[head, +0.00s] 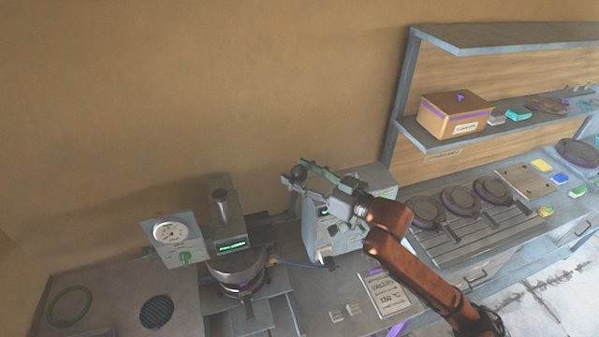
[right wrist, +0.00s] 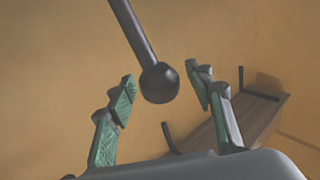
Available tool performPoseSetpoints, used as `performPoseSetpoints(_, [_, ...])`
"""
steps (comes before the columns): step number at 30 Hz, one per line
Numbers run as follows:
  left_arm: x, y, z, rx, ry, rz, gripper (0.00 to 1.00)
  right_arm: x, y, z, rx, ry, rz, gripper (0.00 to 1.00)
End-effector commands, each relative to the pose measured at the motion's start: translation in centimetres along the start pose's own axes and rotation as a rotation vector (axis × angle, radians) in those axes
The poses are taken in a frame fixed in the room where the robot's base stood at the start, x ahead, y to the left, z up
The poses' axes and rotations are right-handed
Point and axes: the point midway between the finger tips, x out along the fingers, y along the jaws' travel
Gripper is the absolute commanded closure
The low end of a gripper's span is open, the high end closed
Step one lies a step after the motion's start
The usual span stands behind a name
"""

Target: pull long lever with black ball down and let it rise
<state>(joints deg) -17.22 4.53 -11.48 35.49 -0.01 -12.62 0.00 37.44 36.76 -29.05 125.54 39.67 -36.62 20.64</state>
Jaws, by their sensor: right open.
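The lever's black ball (right wrist: 159,82) shows in the right wrist view at the end of a dark rod (right wrist: 132,30). The ball sits between the two green-padded fingers of my right gripper (right wrist: 160,95), which are open with a gap on each side of it. In the head view the right gripper (head: 301,176) is at the black ball (head: 298,173), above the bench beside the press (head: 233,245). The rod's lower part is partly hidden in the head view. My left gripper is not in view.
A grey box (head: 327,238) stands beneath my right gripper. A gauge panel (head: 172,236) stands left of the press. The space above the press is clear.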

Motion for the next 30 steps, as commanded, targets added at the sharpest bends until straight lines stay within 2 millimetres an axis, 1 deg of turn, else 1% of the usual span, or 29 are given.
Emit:
performPoseSetpoints(5, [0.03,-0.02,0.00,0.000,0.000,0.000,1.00,-0.01,0.00,0.05,0.000,0.000,0.000,0.53])
performPoseSetpoints(25, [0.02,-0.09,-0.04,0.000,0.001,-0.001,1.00,-0.03,0.01,0.05,0.000,-0.001,0.000,0.99])
performPoseSetpoints(30, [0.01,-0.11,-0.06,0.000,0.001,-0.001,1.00,-0.03,0.01,0.05,0.000,-0.001,0.000,1.00])
